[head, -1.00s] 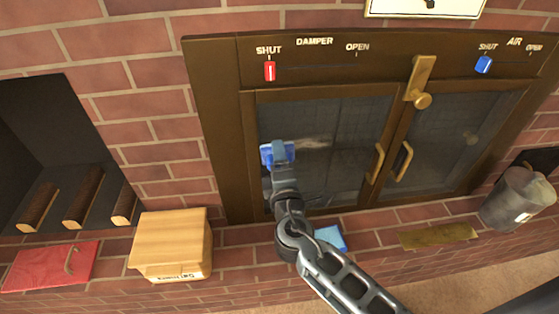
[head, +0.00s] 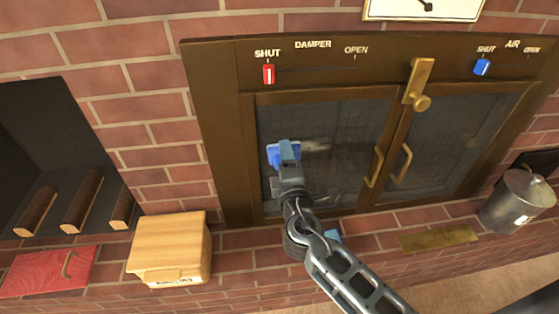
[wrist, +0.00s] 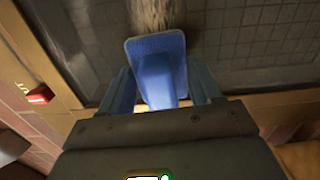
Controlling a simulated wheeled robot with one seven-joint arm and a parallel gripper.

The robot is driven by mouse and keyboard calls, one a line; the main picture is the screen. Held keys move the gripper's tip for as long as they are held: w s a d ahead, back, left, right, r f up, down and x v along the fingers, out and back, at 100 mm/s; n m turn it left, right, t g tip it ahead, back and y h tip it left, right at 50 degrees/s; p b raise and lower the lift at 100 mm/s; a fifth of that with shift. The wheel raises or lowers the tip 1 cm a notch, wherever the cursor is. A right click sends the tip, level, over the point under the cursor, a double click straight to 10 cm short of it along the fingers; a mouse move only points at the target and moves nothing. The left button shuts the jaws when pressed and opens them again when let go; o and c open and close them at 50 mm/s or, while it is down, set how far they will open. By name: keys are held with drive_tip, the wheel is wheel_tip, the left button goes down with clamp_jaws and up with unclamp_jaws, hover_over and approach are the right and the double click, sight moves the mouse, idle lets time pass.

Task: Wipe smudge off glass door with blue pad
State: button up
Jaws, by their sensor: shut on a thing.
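The blue pad (head: 275,154) is held by my gripper (head: 290,150) in front of the left glass door (head: 345,115). In the wrist view the pad (wrist: 160,45) shows between the two fingers of my gripper (wrist: 163,88), which is shut on its blue grip. The pad looks to be at or very near the glass; exact contact cannot be told. A pale greyish smudge (head: 318,145) shows on the glass just right of the pad. In the wrist view the smudge (wrist: 155,14) runs up from the pad's edge, and the pad hides part of the glass.
A brass latch (head: 418,85) and brass door handles (head: 374,166) stand out at the middle of the doors. The red damper slider (head: 268,74) is above. A wooden box (head: 170,245), a blue item (head: 333,237) and a metal bucket (head: 517,200) sit on the brick ledge.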

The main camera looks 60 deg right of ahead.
sight(331, 145)
drive_tip(key=shift+s+d+b, duration=0.85)
drive_tip(key=shift+s+d, duration=3.45)
drive_tip(key=shift+s, duration=0.1)
drive_tip(key=shift+w+a+b, duration=0.5)
drive_tip(key=shift+w+a, duration=1.35)
drive_tip(key=shift+w, duration=0.15)
drive_tip(key=shift+w+a+b, duration=0.5)
drive_tip(key=shift+w+a, duration=1.3)
drive_tip(key=shift+w, duration=0.2)
drive_tip(key=shift+w+a+b, duration=0.15)
drive_tip(key=shift+w+a, duration=0.4)
drive_tip(key=shift+w, duration=0.2)
drive_tip(key=shift+w+a+b, duration=0.15)
drive_tip(key=shift+w+a, duration=0.35)
drive_tip(key=shift+w, duration=0.2)
drive_tip(key=shift+r, duration=0.1)
drive_tip(key=shift+v, duration=0.8)
drive_tip(key=shift+b+v, duration=0.65)
drive_tip(key=shift+v, duration=1.6)
drive_tip(key=v, duration=0.3)
drive_tip(key=shift+b, duration=0.35)
